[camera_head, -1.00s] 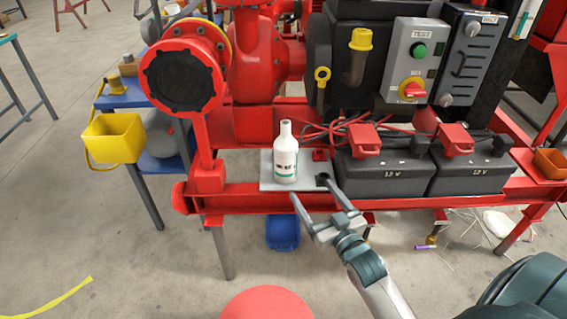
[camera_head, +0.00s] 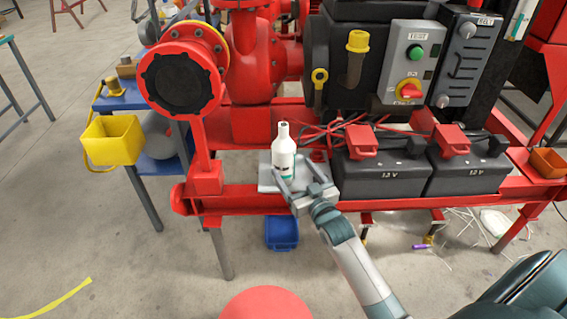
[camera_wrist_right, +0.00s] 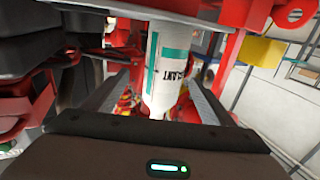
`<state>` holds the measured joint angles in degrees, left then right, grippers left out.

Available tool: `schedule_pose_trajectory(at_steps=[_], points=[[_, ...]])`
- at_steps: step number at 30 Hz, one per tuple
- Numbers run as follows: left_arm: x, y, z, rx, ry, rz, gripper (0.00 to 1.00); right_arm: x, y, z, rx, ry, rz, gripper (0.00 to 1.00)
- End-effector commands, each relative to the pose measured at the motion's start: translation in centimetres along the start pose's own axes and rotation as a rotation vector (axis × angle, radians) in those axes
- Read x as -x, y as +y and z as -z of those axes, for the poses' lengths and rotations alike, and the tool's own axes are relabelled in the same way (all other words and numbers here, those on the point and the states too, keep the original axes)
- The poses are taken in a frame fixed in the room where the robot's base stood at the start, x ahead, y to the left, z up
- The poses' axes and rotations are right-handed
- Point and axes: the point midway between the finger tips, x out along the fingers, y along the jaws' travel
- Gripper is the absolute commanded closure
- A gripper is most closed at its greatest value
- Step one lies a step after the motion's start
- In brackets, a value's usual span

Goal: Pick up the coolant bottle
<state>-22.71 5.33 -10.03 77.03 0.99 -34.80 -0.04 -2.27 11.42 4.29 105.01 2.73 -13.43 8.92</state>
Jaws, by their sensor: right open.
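The coolant bottle (camera_head: 284,153) is white with a green label and a narrow neck. It stands upright on a small grey plate (camera_head: 266,184) on the red skid. My right gripper (camera_head: 293,172) is open at the bottle, with its fingers pointing toward it. In the right wrist view the bottle (camera_wrist_right: 168,70) shows between the two spread fingers (camera_wrist_right: 160,92). I cannot tell whether a finger touches it. The gripper hides part of the plate. My left gripper is not in view.
Two black 12 V batteries (camera_head: 378,178) with red tops stand right of the bottle, with red cables behind. A large red pump flange (camera_head: 180,80) is at left. A yellow bucket (camera_head: 112,140) hangs further left. A blue bin (camera_head: 282,233) is below the skid.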

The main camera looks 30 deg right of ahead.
Motion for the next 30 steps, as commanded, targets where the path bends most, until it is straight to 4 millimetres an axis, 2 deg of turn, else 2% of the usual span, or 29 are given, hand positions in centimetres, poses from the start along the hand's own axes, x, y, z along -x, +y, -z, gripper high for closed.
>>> schedule_pose_trajectory(at_steps=[4,17,30], points=[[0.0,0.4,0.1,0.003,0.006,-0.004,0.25,-1.0,0.0,0.0,0.001,0.000,0.000,0.23],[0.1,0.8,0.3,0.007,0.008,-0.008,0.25,-1.4,-0.1,0.0,0.000,0.000,0.000,0.23],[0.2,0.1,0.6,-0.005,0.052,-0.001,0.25,-6.0,-0.8,0.1,0.001,0.000,0.000,0.23]])
